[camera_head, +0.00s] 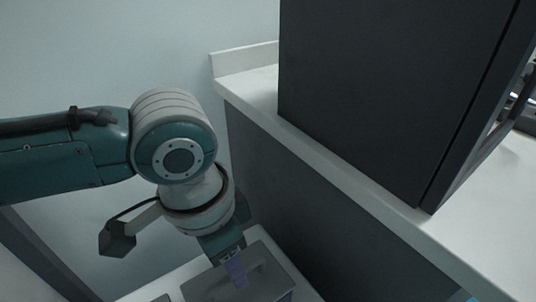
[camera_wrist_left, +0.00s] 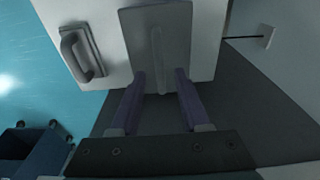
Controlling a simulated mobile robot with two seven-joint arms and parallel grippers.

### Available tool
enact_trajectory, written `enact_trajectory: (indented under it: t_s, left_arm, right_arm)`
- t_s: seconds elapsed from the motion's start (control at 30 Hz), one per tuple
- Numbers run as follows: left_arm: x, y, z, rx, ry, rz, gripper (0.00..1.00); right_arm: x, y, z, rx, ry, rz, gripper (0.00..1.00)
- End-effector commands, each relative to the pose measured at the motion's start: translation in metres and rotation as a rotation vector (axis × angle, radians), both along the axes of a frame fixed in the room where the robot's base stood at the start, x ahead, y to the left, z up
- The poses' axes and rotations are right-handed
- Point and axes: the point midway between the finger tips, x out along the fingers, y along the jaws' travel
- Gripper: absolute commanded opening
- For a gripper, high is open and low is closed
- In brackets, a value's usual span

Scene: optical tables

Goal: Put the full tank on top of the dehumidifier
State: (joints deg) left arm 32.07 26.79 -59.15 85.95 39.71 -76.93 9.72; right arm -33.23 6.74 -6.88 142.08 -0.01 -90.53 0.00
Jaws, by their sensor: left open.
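A dark grey box-like piece with a raised handle bar, which looks like the tank (camera_head: 275,281), is at the bottom of the head view. It also shows in the left wrist view (camera_wrist_left: 138,28). It lies over a white body that looks like the dehumidifier (camera_wrist_left: 205,60); I cannot tell whether it rests on top or is set into it. My left gripper (camera_head: 237,273) points down at the handle bar. In the wrist view its purple fingers (camera_wrist_left: 159,76) are apart, one on each side of the bar's line. My right gripper is out of view. Fill level is hidden.
A large dark cabinet (camera_head: 385,90) stands on a white countertop (camera_head: 330,165) at the right. The counter's dark side (camera_head: 290,200) rises close beside my left gripper. A smaller grey handle (camera_wrist_left: 82,52) is fixed to the white body. A dark blue wheeled object (camera_wrist_left: 28,150) stands at lower left.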

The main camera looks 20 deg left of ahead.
Motion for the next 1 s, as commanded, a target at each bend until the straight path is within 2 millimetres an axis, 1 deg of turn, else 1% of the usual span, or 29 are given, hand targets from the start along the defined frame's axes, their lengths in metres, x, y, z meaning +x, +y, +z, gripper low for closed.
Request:
enact_trajectory:
  t_s: [0.03, 0.2, 0.3, 0.4, 0.5, 0.57, 0.67, 0.8, 0.87, 0.93, 0.97, 1.0]
  left_arm:
    - [-0.001, 0.001, 0.015, 0.000, -0.001, -0.001, 0.46]
    - [-0.004, 0.004, 0.055, 0.000, -0.002, -0.002, 0.46]
    - [-0.006, 0.006, 0.076, 0.000, -0.004, -0.001, 0.46]
    - [-0.008, 0.006, 0.091, -0.002, -0.002, -0.001, 0.46]
    - [-0.009, 0.007, 0.100, -0.001, -0.002, 0.000, 0.46]
    - [-0.011, 0.006, 0.103, -0.006, -0.002, -0.002, 0.46]
    - [-0.022, -0.009, 0.102, -0.046, -0.010, -0.017, 0.46]
    - [-0.049, -0.041, 0.101, -0.163, -0.057, -0.007, 0.46]
    - [-0.060, -0.046, 0.103, -0.209, -0.089, 0.036, 0.46]
    - [-0.071, -0.042, 0.105, -0.238, -0.124, 0.110, 0.46]
    - [-0.076, -0.037, 0.106, -0.239, -0.137, 0.147, 0.46]
    - [-0.084, -0.028, 0.106, -0.234, -0.151, 0.201, 0.46]
  right_arm:
    - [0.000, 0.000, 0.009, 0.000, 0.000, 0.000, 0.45]
    - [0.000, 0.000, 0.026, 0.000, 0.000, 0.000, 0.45]
    - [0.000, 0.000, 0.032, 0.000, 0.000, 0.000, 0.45]
    - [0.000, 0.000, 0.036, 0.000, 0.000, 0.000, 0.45]
    - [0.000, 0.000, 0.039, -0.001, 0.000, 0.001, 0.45]
    - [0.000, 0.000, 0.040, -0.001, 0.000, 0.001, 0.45]
    - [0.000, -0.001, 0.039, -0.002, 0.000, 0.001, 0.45]
    - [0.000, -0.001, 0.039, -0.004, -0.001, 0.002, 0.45]
    - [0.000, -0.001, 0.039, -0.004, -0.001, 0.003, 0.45]
    - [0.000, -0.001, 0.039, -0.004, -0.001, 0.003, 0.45]
    - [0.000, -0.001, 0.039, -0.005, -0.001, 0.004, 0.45]
    - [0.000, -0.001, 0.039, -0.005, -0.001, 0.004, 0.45]
